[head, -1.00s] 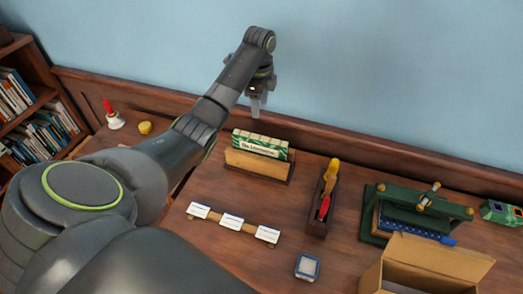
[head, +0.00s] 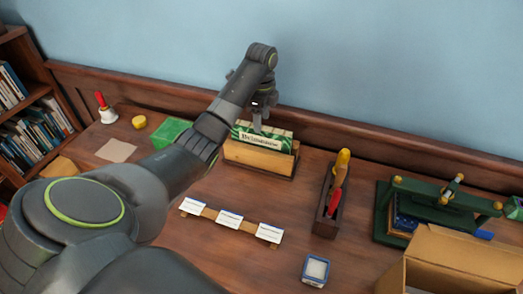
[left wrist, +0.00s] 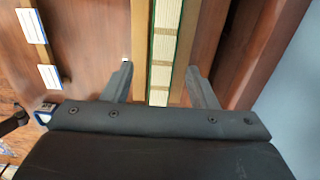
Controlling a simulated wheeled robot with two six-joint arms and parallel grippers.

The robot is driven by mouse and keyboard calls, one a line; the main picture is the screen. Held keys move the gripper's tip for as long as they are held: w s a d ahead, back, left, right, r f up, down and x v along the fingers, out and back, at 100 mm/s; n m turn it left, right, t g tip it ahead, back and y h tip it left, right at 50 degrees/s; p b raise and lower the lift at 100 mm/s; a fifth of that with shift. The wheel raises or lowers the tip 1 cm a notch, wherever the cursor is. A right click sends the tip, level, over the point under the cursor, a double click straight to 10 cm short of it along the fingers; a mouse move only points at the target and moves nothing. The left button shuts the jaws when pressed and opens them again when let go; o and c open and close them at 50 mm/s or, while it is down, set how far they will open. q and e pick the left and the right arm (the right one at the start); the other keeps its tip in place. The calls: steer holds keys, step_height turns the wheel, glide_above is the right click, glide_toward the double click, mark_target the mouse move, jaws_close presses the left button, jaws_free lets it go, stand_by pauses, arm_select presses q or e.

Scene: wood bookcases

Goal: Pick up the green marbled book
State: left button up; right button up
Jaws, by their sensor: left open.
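The green marbled book (head: 264,136) stands upright in a wooden holder (head: 259,159) at the back of the desk, its lettered face toward me. My left gripper (head: 257,120) is above the book, pointing down. In the left wrist view the book (left wrist: 162,45) shows as a pale page edge with a green border, running between the two open fingers of the left gripper (left wrist: 160,85). The fingers are apart, one on each side, and no contact is visible. My right gripper is not in view.
A tool box (head: 329,205) with yellow and red handles stands to the right. Further right are a green press (head: 428,215) and an open cardboard box (head: 453,262). A card rack (head: 230,222) lies in front. A bell (head: 105,110) and a green block (head: 169,133) are left.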

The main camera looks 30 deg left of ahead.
mark_target(261, 144)
arm_select(q)
steer(key=shift+f+b, duration=0.55)
steer(key=shift+f, duration=0.35)
steer(key=shift+f+b, duration=0.45)
step_height(261, 144, down, 2)
steer(key=shift+w+f+p, duration=0.1)
steer(key=shift+p, duration=0.55)
steer(key=shift+a+f, duration=0.1)
steer(key=shift+f, duration=0.4)
jaws_close()
